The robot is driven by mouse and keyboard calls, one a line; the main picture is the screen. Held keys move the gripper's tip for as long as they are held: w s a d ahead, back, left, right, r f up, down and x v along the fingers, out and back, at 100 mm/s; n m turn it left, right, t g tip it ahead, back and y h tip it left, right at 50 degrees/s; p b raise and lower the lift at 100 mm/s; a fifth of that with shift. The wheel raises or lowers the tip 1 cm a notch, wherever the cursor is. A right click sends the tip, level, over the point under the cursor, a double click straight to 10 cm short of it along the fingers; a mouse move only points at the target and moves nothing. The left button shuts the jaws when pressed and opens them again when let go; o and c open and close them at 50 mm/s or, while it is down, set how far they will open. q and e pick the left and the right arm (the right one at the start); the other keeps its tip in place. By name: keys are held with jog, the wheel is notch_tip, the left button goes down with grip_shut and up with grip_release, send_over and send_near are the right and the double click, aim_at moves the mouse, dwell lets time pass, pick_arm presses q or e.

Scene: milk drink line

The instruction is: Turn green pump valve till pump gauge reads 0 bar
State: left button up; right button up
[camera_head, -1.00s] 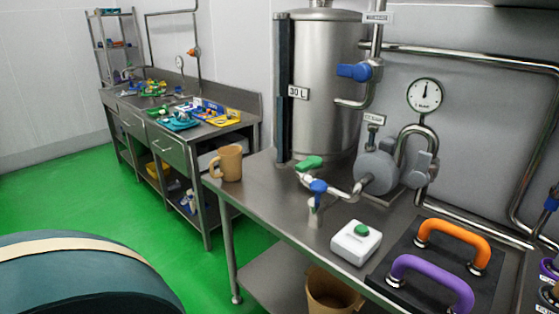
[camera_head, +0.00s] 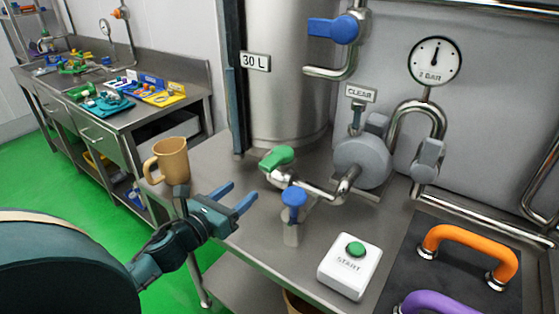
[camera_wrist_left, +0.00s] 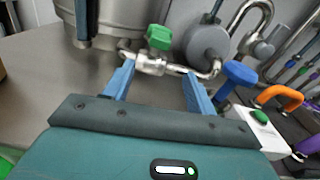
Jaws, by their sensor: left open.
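The green pump valve (camera_head: 277,158) sits on a silver pipe in front of the steel tank, left of the grey pump (camera_head: 362,162). It also shows in the left wrist view (camera_wrist_left: 159,38), just beyond and between my fingers. The round pump gauge (camera_head: 435,61) is on the wall, marked "2 BAR", its needle pointing about straight up. My left gripper (camera_head: 246,195) is open and empty, to the lower left of the green valve and apart from it. Its two blue fingers also show in the left wrist view (camera_wrist_left: 158,85). My right gripper is not in view.
A blue valve (camera_head: 294,197) stands close right of the green one. A white START box (camera_head: 350,265) with a green button is at the front. A tan mug (camera_head: 167,161) stands at the table's left end. Orange (camera_head: 470,250) and purple (camera_head: 440,303) handles are at right.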

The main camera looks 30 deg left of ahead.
aim_at(264, 169)
pick_arm(q)
jog(key=shift+m, duration=0.5)
jog(key=w, duration=0.4)
jog(key=w+p, duration=0.1)
jog(key=w, duration=0.4)
jog(key=w+p, duration=0.1)
jog(key=w, duration=0.3)
jog(key=shift+w+d+r, duration=0.2)
jog(key=shift+d+r, duration=0.15)
jog(key=shift+r, duration=0.05)
grip_shut()
